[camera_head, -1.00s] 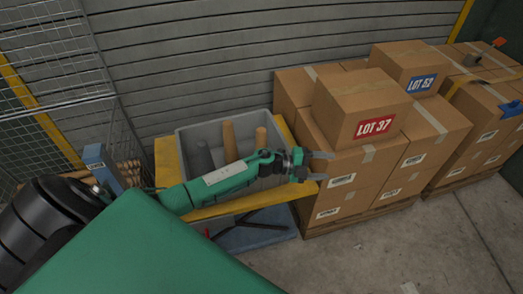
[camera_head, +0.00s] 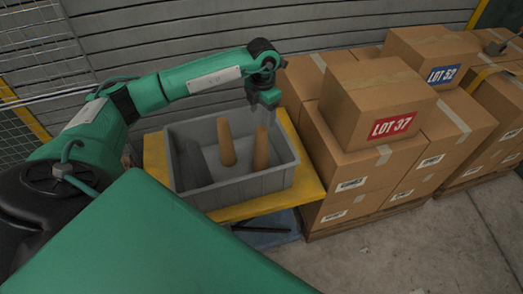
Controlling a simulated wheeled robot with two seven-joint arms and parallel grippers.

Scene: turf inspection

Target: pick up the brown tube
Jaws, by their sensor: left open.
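A grey bin (camera_head: 240,190) holds two upright brown tubes. One brown tube (camera_head: 227,143) stands near the bin's middle and leans slightly. The other brown tube (camera_head: 261,150) stands to its right, near the back right of the bin. A dark grey tube (camera_head: 191,162) is at the bin's left side. My left gripper (camera_head: 263,112) points down at the top of the right brown tube and is open. Whether its fingers stand around that tube or just above it is hard to tell. My right gripper is out of view.
The bin sits on a yellow platform (camera_head: 311,185). Stacked cardboard boxes stand close on the right, with the LOT 37 box (camera_head: 365,95) nearest. A ribbed grey wall (camera_head: 150,50) is behind and a wire cage (camera_head: 30,60) at left. The floor at front right is clear.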

